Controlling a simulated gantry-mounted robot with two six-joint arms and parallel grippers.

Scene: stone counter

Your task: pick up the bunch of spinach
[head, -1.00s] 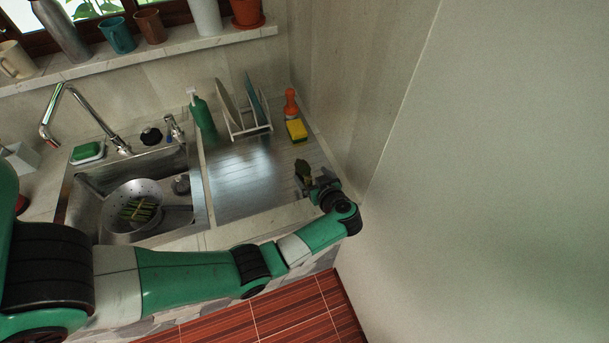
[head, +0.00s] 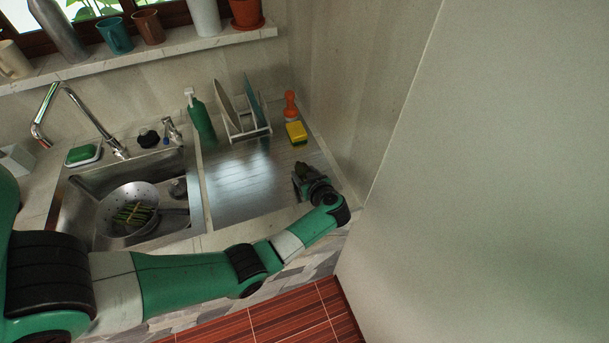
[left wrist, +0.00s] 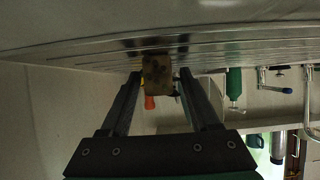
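The bunch of spinach (left wrist: 157,78) shows in the left wrist view as a small brownish-olive bundle between my left gripper's two fingertips, with a narrow gap on each side. In the head view it is at the right end of the steel drainboard, mostly hidden by my left gripper (head: 304,180). That gripper is open and low over the board, with its fingers on either side of the bunch. My right gripper is not in view.
A dish rack (head: 246,125) and a green bottle (head: 201,118) are behind the board. A colander (head: 115,196) with green stalks sits in the sink. The wall is close on the right.

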